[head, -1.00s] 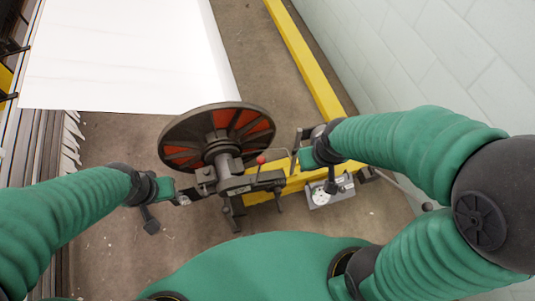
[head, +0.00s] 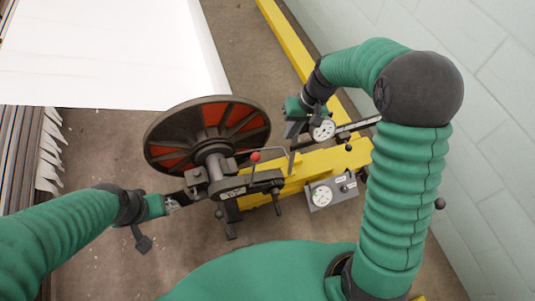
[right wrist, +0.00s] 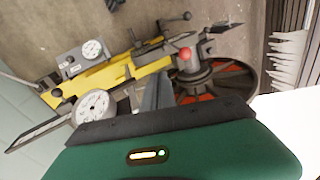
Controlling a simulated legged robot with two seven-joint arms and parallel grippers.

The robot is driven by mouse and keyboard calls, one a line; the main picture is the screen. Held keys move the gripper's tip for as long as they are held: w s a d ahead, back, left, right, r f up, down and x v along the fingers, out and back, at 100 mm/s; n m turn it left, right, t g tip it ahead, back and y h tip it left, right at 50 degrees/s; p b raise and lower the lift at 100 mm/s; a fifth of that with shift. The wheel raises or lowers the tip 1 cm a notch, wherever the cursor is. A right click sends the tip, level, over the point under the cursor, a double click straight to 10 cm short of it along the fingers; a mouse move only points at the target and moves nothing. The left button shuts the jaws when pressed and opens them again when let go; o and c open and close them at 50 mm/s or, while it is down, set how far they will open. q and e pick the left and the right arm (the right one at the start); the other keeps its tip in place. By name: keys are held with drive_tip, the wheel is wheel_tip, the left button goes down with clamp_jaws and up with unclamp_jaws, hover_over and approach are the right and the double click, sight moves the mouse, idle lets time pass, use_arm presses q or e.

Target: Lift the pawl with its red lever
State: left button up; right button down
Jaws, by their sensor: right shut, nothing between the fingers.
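The red ball knob of the lever (head: 255,156) stands on a dark grey mechanism (head: 245,185) at the hub of the large wheel. The knob also shows in the right wrist view (right wrist: 185,53). I cannot pick out the pawl clearly. My right gripper (head: 291,165) points down, right of and apart from the red knob; its fingers are together and empty. They also show in the right wrist view (right wrist: 158,90). My left gripper (head: 183,198) is at the left side of the mechanism; its fingertips are too small to tell whether they hold anything.
The dark wheel with red panels (head: 240,115) stands behind the mechanism. A yellow beam (head: 325,162) carries a grey gauge box (head: 333,193). A second white dial (head: 322,130) with a long bar is close to my right gripper. White sheet (head: 110,55) lies left; pale wall right.

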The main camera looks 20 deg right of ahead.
drive_tip(key=w+a+f+b, duration=0.1)
drive_tip(key=a+f+b, duration=0.1)
drive_tip(key=a+f, duration=0.5)
wheel_tip(320, 180, down, 3)
drive_tip(key=shift+f, duration=0.15)
drive_tip(key=shift+w, duration=0.1)
drive_tip(key=shift+a, duration=0.1)
